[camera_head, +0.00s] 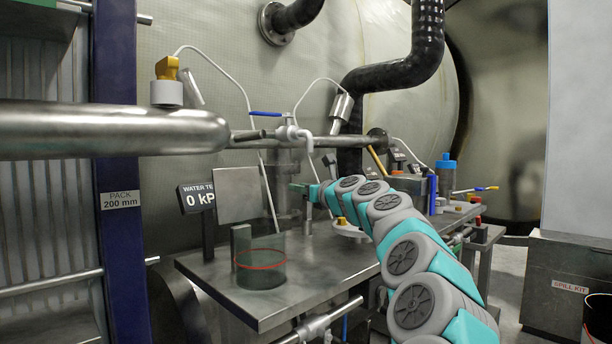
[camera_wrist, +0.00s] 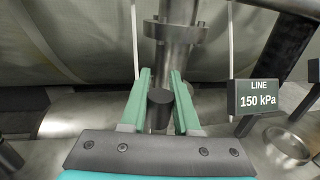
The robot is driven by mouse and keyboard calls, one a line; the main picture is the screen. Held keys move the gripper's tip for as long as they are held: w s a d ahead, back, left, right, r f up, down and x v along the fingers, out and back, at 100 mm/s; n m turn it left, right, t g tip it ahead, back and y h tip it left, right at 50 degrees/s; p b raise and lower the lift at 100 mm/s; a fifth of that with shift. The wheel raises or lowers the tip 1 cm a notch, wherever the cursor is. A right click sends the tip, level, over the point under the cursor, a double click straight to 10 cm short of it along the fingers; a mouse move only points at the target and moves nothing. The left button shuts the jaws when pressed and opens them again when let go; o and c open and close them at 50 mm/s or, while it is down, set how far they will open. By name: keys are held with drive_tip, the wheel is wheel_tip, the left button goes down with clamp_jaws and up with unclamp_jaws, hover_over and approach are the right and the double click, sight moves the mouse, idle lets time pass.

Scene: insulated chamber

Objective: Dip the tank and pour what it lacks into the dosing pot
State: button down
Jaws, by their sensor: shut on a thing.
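My gripper (camera_head: 300,188) is at the end of my arm, over the far part of the metal bench. In the wrist view its green fingers (camera_wrist: 159,100) are closed on a dark, round-ended piece (camera_wrist: 160,108). I cannot tell whether this is a dipstick handle. A see-through pot with a red ring (camera_head: 261,268), perhaps the dosing pot, stands on the near left of the bench, apart from my gripper. A green-grey upright block (camera_head: 241,246) is beside it. A large pale rounded vessel wall (camera_head: 230,60) fills the back; I cannot tell whether it is the tank.
The metal bench (camera_head: 310,262) has clear room right of the pot. A thick pipe (camera_head: 110,130) crosses above it. A blue-capped bottle (camera_head: 446,172) stands at the far right. The wrist view shows a LINE 150 kPa sign (camera_wrist: 258,99) and a round metal cup (camera_wrist: 288,148).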

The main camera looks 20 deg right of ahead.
drive_tip(key=shift+f, duration=0.45)
drive_tip(key=c, duration=0.7)
unclamp_jaws()
drive_tip(key=shift+o, duration=0.2)
drive_tip(key=s+d, duration=0.1)
drive_tip(key=s, duration=0.6)
drive_tip(key=shift+s+p, duration=0.35)
drive_tip(key=shift+s, duration=0.05)
drive_tip(key=shift+d, duration=0.1)
